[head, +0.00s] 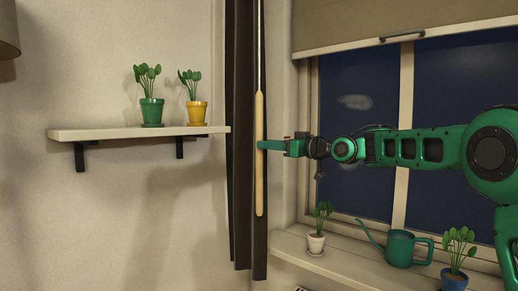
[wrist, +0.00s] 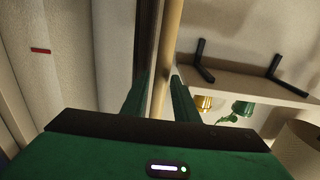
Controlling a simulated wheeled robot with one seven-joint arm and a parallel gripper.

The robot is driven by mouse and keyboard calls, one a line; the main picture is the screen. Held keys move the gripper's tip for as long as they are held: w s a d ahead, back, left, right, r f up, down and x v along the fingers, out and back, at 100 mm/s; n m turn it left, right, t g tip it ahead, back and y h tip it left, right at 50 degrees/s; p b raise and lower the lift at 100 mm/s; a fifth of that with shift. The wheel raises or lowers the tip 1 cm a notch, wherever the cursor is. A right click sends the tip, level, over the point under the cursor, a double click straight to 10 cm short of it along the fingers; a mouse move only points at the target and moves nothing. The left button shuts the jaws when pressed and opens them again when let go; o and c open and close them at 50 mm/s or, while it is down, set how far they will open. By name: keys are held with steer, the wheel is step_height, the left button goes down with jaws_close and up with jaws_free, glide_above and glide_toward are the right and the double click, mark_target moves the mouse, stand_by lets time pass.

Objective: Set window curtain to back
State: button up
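The dark window curtain (head: 240,215) hangs gathered in a narrow strip left of the window. A pale wooden wand (head: 260,190) on a thin rod hangs upright in front of it. My gripper (head: 262,145) reaches in from the right and meets the wand around its middle. The curtain (wrist: 147,35) shows as a dark strip beside the wand. The contact spot is partly hidden by the fingers.
A wall shelf (head: 110,134) with a green pot (head: 152,111) and a yellow pot (head: 196,112) ends close to the curtain's left. The windowsill (head: 340,262) holds a white pot (head: 316,243), a teal watering can (head: 400,248) and a blue pot (head: 454,279). A blind (head: 350,25) covers the window top.

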steer(key=shift+v, duration=1.1)
steer(key=s+d+f+m+g+h, duration=0.1)
steer(key=s+d+f+m+h, duration=0.3)
steer(key=d+f, duration=0.55)
steer(key=s+d+f+m+h, duration=0.3)
steer(key=s+d+f+h, duration=0.25)
steer(key=d, duration=0.75)
steer(key=s+d+f+m+g+h, duration=0.2)
steer(key=s+d+f, duration=0.3)
steer(key=s+d, duration=0.15)
steer(key=s+d+f+m+g+h, duration=0.1)
steer(key=s+d+f+m+h, duration=0.1)
steer(key=s+d+f, duration=0.5)
steer(key=s+d+f+m+g, duration=0.1)
steer(key=s+f+m+g, duration=0.1)
steer(key=s, duration=0.8)
steer(key=s+d+f+m+g, duration=0.2)
steer(key=s+f, duration=0.2)
steer(key=s, duration=0.6)
steer(key=s+d+f+m+g, duration=0.1)
steer(key=s+f+m+g, duration=0.1)
steer(key=s, duration=0.9)
steer(key=shift+d+f+g+h, duration=0.3)
steer(key=shift+f+g, duration=0.2)
steer(key=shift+f, duration=0.35)
